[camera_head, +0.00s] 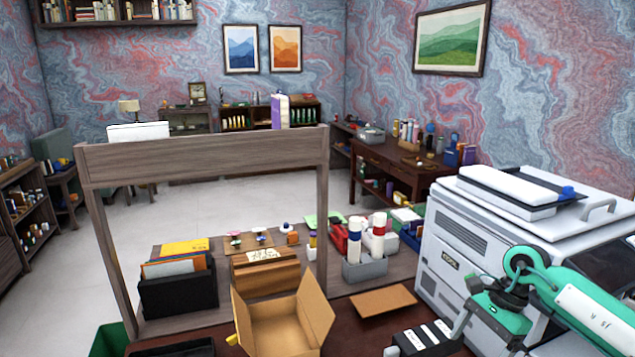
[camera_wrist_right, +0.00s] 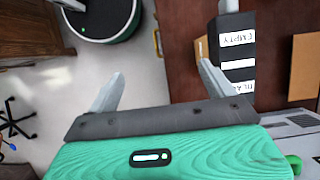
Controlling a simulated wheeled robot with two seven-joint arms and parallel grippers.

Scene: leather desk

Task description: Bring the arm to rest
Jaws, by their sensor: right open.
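My right arm (camera_head: 590,305), white and green, comes in from the lower right in the head view, bent close beside the printer. My right gripper (camera_wrist_right: 160,72) shows in the wrist view with its two grey fingers spread apart. Nothing is between the fingers; pale floor shows behind the gap. A black labelled box (camera_wrist_right: 238,55) lies just to the right of the right finger in that view; I cannot tell if they touch. The same black box (camera_head: 425,340) sits at the desk's front edge in the head view. My left gripper is not in view.
A large white printer (camera_head: 455,255) stands at the right of the desk. An open cardboard box (camera_head: 275,330), a black file holder (camera_head: 178,295) and a grey holder with bottles (camera_head: 365,270) crowd the desk. A wooden frame (camera_head: 205,157) rises over it. Drawers (camera_wrist_right: 25,30) show left in the wrist view.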

